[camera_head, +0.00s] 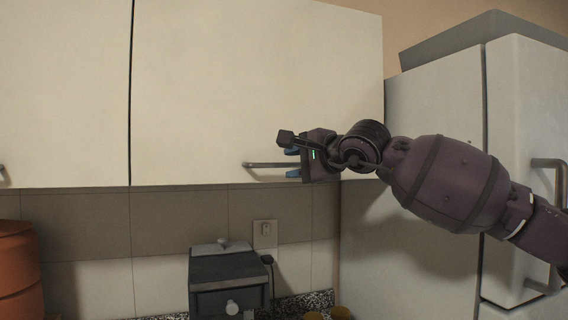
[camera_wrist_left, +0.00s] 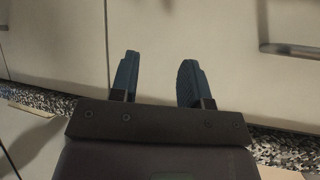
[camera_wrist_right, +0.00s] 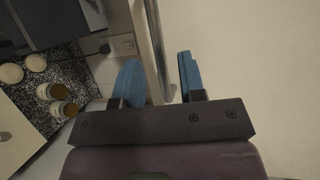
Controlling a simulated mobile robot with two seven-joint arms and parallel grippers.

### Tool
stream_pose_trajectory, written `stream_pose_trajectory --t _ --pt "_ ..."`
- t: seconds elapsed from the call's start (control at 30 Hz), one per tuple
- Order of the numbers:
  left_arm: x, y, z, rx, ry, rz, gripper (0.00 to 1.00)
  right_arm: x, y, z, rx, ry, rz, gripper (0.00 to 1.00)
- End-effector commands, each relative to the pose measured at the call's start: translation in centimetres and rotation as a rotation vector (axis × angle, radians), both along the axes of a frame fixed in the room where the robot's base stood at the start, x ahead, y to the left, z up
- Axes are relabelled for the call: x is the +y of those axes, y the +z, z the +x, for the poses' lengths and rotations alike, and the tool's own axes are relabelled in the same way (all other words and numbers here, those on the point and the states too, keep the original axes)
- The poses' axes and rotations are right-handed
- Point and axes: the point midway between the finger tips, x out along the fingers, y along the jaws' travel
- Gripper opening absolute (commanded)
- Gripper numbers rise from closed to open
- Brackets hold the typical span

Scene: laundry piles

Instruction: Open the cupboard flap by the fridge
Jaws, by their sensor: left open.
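The cream cupboard flap (camera_head: 250,90) beside the fridge is closed, flush with the door to its left. Its metal bar handle (camera_head: 265,165) runs along the lower edge. My right gripper (camera_head: 291,162) is at the right part of this handle, blue fingers pointing left. In the right wrist view the handle (camera_wrist_right: 157,45) runs into the gap between the open fingers (camera_wrist_right: 160,80), with space beside it; I cannot tell whether a finger touches it. My left gripper (camera_wrist_left: 155,75) is open and empty in the left wrist view, in front of pale cupboard fronts; it is outside the head view.
The fridge (camera_head: 435,120) stands right of the flap, with a grey box (camera_head: 460,38) on top. Below are a dark appliance (camera_head: 230,272), a wall socket (camera_head: 264,233) and an orange pot (camera_head: 18,265). Small jars (camera_wrist_right: 58,100) stand on the speckled counter. The space before the flap looks clear.

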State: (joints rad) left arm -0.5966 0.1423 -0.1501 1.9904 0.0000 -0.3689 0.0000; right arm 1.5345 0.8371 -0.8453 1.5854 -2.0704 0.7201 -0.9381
Motion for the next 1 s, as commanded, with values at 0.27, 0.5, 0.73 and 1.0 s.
stream_pose_trajectory --t 0.27,0.5,0.73,1.0 --pt "0.0 0.6 0.0 -0.004 0.000 0.000 0.43 2.0 -0.4 2.2 0.000 0.001 0.002 0.37" --pt "0.1 0.5 -0.3 0.002 0.002 0.000 0.43 2.4 -0.6 2.7 0.000 0.001 0.000 0.37" --pt "0.1 0.4 -0.4 0.004 0.003 0.000 0.43 2.4 -0.6 2.7 0.000 0.001 0.000 0.28" --pt "0.1 0.5 -0.2 0.002 0.002 0.000 0.43 2.3 -0.6 2.7 0.000 0.001 0.000 0.00"
